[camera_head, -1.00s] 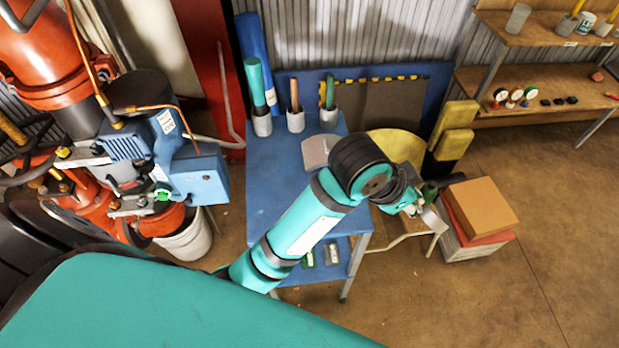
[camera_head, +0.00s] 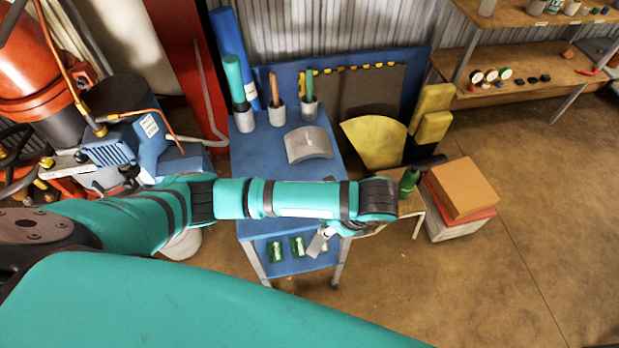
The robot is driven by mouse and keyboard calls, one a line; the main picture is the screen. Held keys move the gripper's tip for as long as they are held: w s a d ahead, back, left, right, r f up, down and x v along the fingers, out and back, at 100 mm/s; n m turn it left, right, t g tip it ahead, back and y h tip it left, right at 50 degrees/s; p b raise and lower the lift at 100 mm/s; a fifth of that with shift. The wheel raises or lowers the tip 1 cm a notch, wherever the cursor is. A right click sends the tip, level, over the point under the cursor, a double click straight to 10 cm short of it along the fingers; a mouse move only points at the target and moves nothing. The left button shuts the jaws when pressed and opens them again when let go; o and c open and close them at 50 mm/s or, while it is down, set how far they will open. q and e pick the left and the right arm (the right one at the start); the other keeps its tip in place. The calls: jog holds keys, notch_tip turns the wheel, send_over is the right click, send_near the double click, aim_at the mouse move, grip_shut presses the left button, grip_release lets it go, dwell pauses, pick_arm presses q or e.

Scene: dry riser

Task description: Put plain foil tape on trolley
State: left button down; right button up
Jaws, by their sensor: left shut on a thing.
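The blue trolley (camera_head: 256,168) stands in the middle, with a top and a lower shelf. My left arm crosses in front of it. My left gripper (camera_head: 322,238) is small and partly hidden under its own wrist, at the trolley's front side. It is shut on a small silvery-grey thing (camera_head: 317,245), which looks like the foil tape. In the picture this thing overlaps the lower shelf; I cannot tell whether it touches it. My right gripper is not in view.
A curved grey sheet (camera_head: 309,144) and several cups with rolls stand on the trolley top. Green packets (camera_head: 275,250) lie on its lower shelf. A chair with a green bottle (camera_head: 408,182) and stacked boxes (camera_head: 461,190) stand to the right. Wall shelves (camera_head: 525,80) are at upper right.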

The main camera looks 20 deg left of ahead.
pick_arm(q)
jog(key=w+a, duration=0.1)
jog(key=w, duration=0.3)
jog(key=w+a, duration=0.2)
jog(key=w, duration=0.2)
jog(key=w+a+f, duration=0.1)
jog(key=w, duration=0.3)
jog(key=shift+w+a+f, duration=0.1)
jog(key=shift+w+a, duration=0.1)
jog(key=shift+w, duration=0.15)
notch_tip(320, 180, down, 3)
jog(key=shift+w+a+f+p, duration=0.1)
jog(key=shift+w+p, duration=0.05)
jog(key=shift+p, duration=0.55)
jog(key=shift+f, duration=0.25)
jog(key=c, duration=1.4)
grip_release()
jog(key=shift+c, duration=0.2)
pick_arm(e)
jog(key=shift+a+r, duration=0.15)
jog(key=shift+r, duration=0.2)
pick_arm(q)
jog(key=shift+r, duration=0.1)
jog(key=b+v, duration=0.1)
jog(key=v, duration=1.1)
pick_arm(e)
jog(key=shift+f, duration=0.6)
